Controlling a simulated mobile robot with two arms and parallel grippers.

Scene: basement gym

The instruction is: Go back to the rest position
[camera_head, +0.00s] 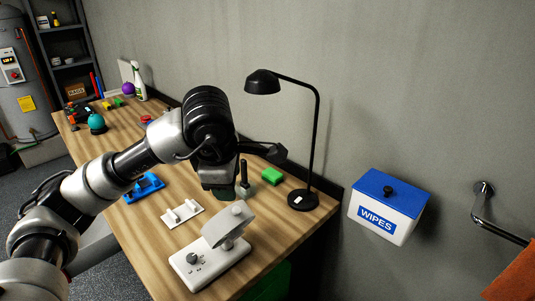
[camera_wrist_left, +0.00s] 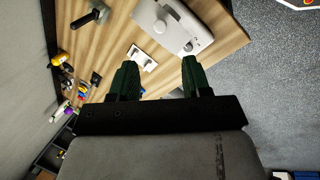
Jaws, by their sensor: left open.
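My left arm reaches in from the left over the wooden workbench (camera_head: 140,225). My left gripper (camera_head: 224,191) points down above the bench, partly hidden behind its own wrist in the head view. In the left wrist view the left gripper (camera_wrist_left: 159,78) shows its two dark green fingers wide apart with nothing between them. Beyond the fingers lie a white bracket (camera_wrist_left: 143,57) and a white device with a knob (camera_wrist_left: 172,24), both clear of the fingers. My right gripper is in neither view.
A white device (camera_head: 208,263), white bracket (camera_head: 183,213), blue holder (camera_head: 145,187), green block (camera_head: 272,176) and black lamp (camera_head: 316,130) stand on the bench around the gripper. A wipes box (camera_head: 388,205) is on the wall at right. Several items crowd the far end.

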